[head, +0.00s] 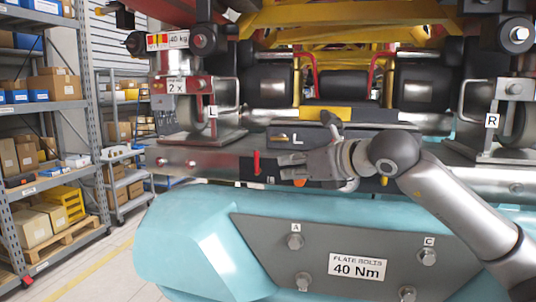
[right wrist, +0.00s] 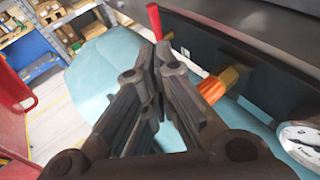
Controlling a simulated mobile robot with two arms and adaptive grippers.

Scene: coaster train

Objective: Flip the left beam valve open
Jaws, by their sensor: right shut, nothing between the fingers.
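The left beam valve shows a red lever (head: 256,162) standing upright on a dark panel in the grey beam, left of a plate marked L (head: 297,140). My right gripper (head: 284,172) is just right of the lever, its fingers pointing left. The right wrist view shows its fingers (right wrist: 157,50) shut and empty. There the red lever (right wrist: 155,20) rises just beyond the fingertips; whether they touch cannot be told. The lever's lower end is hidden behind the fingers. My left gripper is not in view.
An orange-brass fitting (right wrist: 222,85) and a round gauge (right wrist: 302,140) sit right of the fingers. A teal body with a grey bolt plate (head: 310,240) lies below the beam. Shelves (head: 45,140) with boxes stand at left, with open floor (head: 105,255) between.

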